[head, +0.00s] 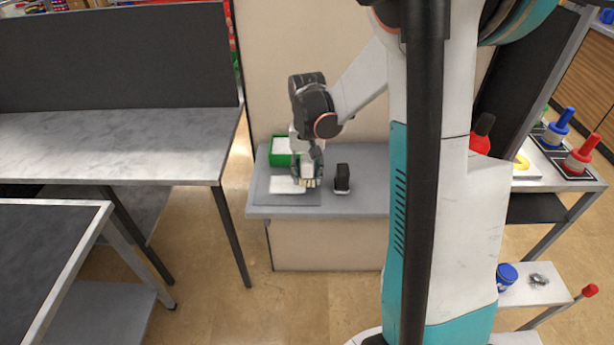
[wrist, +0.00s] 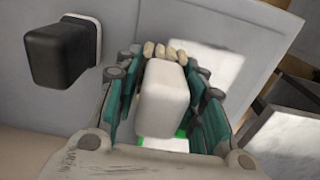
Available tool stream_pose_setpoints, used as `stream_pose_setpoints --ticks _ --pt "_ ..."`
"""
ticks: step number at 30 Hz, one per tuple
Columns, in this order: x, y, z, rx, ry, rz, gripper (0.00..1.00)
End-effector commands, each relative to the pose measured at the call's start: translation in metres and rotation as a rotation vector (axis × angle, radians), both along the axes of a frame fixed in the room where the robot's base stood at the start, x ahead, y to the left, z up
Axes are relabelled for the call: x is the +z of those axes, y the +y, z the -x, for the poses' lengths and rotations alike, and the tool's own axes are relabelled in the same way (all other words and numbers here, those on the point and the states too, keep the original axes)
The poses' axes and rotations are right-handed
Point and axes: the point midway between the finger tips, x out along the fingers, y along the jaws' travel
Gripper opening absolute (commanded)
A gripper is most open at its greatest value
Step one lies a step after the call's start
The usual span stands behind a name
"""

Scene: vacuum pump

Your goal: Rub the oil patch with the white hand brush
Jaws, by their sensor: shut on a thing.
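My gripper (head: 307,163) is over the small grey table and points down. In the wrist view my gripper (wrist: 165,90) is shut on the white hand brush (wrist: 163,105), with teal fingers on both sides of its block. I cannot make out the oil patch.
A green box (head: 281,158) with white inside stands behind the gripper. A black brush-like block (head: 342,178) stands to its right and shows in the wrist view (wrist: 62,52). The small grey table (head: 370,205) is bare further right. A larger workbench (head: 110,140) stands left.

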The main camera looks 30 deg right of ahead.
Motion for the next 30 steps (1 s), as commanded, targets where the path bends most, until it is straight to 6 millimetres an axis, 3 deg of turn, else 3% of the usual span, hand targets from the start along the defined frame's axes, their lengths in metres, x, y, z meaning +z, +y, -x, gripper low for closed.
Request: stream_pose_setpoints --ticks 18,30 --pt "0.056 0.0 -0.009 0.006 0.0 0.0 0.15" --pt "0.059 0.0 -0.01 0.007 0.0 0.0 0.15"
